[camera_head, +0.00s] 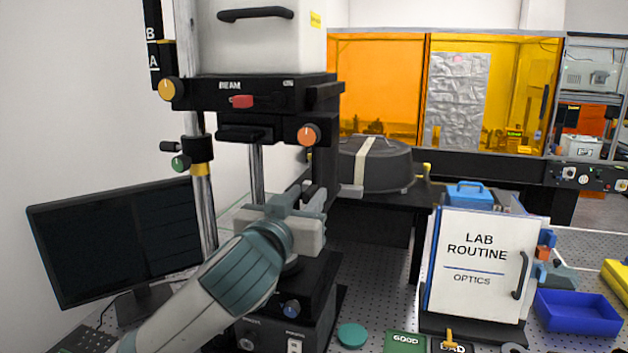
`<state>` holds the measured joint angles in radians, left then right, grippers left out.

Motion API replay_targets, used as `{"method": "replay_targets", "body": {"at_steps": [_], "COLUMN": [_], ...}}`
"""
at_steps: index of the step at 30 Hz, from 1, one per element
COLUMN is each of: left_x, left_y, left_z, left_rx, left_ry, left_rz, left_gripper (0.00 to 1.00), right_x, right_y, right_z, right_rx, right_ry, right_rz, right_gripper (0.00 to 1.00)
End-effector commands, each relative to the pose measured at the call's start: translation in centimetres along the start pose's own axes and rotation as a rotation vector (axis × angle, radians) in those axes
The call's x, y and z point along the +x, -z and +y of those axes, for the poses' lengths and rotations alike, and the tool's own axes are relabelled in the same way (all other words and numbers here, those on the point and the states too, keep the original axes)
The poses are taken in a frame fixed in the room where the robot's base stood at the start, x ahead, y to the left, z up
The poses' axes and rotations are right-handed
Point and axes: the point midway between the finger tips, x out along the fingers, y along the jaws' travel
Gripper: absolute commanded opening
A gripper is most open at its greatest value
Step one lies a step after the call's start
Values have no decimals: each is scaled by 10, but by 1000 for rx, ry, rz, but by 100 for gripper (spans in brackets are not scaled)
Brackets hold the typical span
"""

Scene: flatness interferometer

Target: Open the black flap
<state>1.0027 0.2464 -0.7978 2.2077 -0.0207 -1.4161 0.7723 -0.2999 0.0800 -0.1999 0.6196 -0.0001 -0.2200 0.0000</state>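The interferometer tower stands left of centre, with a white housing (262,45) above a black section marked BEAM (230,87). A short black projecting piece (243,133) below the red switch (242,101) may be the black flap; I cannot tell for sure, and it looks closed. My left gripper (302,200) is in front of the tower's lower column, below and right of that piece and apart from it. Its fingers point up and away, and their gap is not clear. My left wrist and gripper hide part of the tower's lower stage. My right gripper is out of view.
A monitor (120,240) stands at the left. A LAB ROUTINE board (478,262), a blue bin (577,312) and a green GOOD tray (405,343) are at the right. A teal disc (351,335) lies near the tower base. A dark round case (375,165) sits behind.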

Motion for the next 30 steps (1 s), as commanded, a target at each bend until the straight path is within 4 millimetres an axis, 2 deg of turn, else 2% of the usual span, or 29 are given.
{"method": "replay_targets", "body": {"at_steps": [3,9,15,23,24,27,30], "left_x": [21,43,51,51,51,51,51], "left_y": [3,2,0,0,0,0,0], "left_z": [-1,0,0,0,0,0,0], "left_rx": [2,1,0,0,0,0,0], "left_ry": [3,2,0,0,0,0,0], "left_rz": [-1,-1,0,0,0,0,0], "left_gripper": [30,30,30,30,20,0,0], "right_x": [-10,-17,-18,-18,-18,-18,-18], "right_y": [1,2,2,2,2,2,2], "right_z": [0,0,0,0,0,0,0], "right_rx": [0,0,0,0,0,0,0], "right_ry": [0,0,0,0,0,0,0], "right_rz": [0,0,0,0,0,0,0], "right_gripper": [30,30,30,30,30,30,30]}}
